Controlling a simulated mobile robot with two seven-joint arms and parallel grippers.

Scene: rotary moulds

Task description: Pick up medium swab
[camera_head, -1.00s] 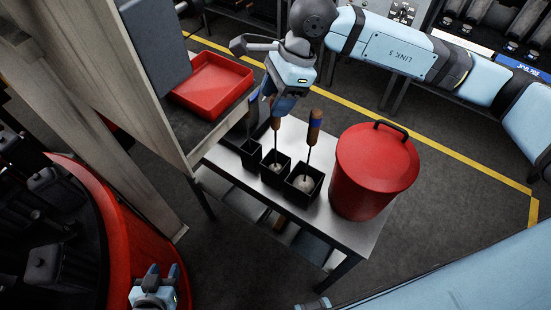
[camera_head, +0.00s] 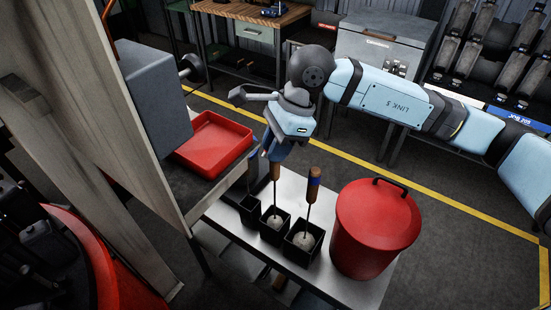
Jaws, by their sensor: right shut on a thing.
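Three black square holders stand in a row on a metal table (camera_head: 350,286). The medium swab (camera_head: 275,172), with a brown handle, stands upright in the middle holder (camera_head: 274,225), its pale head inside. My right gripper (camera_head: 271,155) is shut on the top of its handle, which the fingers partly hide. The swab at the left holder (camera_head: 250,212) is mostly hidden by shadow and the gripper. My left gripper is out of view.
A red lidded bucket (camera_head: 374,228) stands right of the holders. A red tray (camera_head: 213,143) lies to the left, near a wooden post (camera_head: 112,160). A red rotary machine (camera_head: 120,270) is at lower left. A workbench and grey cabinet stand behind.

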